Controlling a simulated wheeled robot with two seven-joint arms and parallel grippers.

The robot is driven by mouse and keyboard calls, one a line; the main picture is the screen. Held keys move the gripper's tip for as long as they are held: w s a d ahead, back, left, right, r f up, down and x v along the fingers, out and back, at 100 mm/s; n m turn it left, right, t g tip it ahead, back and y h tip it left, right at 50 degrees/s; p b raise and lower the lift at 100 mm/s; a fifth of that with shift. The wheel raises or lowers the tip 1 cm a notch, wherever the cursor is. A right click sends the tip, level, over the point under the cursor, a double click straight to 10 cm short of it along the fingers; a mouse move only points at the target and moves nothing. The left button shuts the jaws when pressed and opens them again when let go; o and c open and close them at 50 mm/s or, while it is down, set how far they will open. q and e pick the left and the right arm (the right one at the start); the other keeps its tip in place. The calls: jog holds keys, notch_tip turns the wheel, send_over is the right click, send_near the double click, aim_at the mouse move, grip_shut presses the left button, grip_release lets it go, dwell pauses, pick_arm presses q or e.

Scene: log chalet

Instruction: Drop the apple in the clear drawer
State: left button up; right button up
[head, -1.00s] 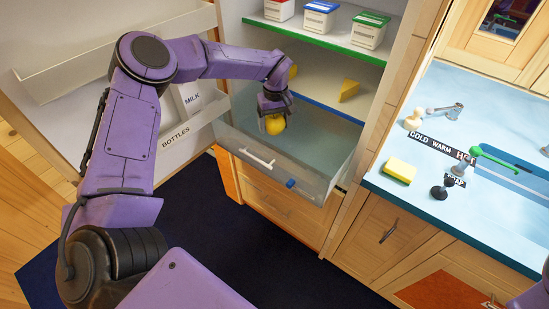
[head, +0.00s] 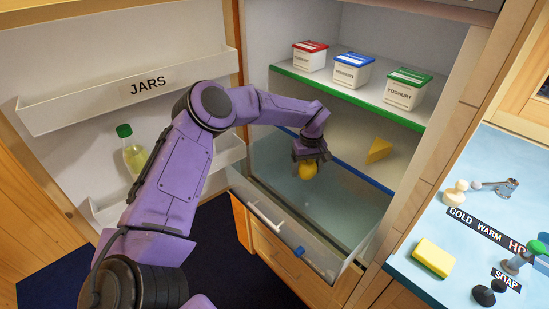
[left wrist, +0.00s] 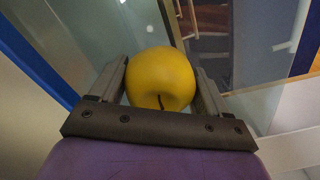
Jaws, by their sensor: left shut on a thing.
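A yellow apple (head: 308,170) is held between the fingers of my left gripper (head: 308,164). In the left wrist view the apple (left wrist: 160,78) sits between both fingers of the left gripper (left wrist: 162,88), with its stem end toward the camera. The clear drawer (head: 345,262) is pulled out at the bottom of the open fridge, with a white handle and a small blue piece on its front. In the head view the left gripper and apple are over the drawer's opening, toward its back. Their exact height above the drawer floor is hard to tell. My right gripper is not in view.
A blue-edged shelf (head: 345,165) with a cheese wedge (head: 379,150) lies behind the gripper. Three yoghurt tubs stand on the green-edged shelf (head: 350,98) above. The open fridge door with racks (head: 130,95) and a green-capped bottle (head: 132,155) is at left. A counter with a yellow sponge (head: 433,258) is at right.

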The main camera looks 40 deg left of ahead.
pick_arm(q)
jog(key=shift+w+f, duration=0.2)
jog(key=shift+f, duration=0.35)
jog(key=shift+w+f, duration=0.15)
jog(key=shift+f, duration=0.35)
jog(key=shift+s+a+r, duration=0.2)
jog(key=shift+s+r, duration=0.05)
jog(key=o, duration=1)
jog(key=shift+s, duration=0.15)
jog(key=shift+o, duration=0.5)
jog(key=shift+d, duration=0.1)
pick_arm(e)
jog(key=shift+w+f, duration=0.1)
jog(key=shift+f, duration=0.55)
pick_arm(q)
jog(key=shift+w, duration=0.2)
jog(key=shift+r+b, duration=0.35)
notch_tip(320, 180, up, 9)
jog(key=shift+d+f+b, duration=0.1)
jog(key=shift+b, duration=0.7)
jog(key=shift+r, duration=0.55)
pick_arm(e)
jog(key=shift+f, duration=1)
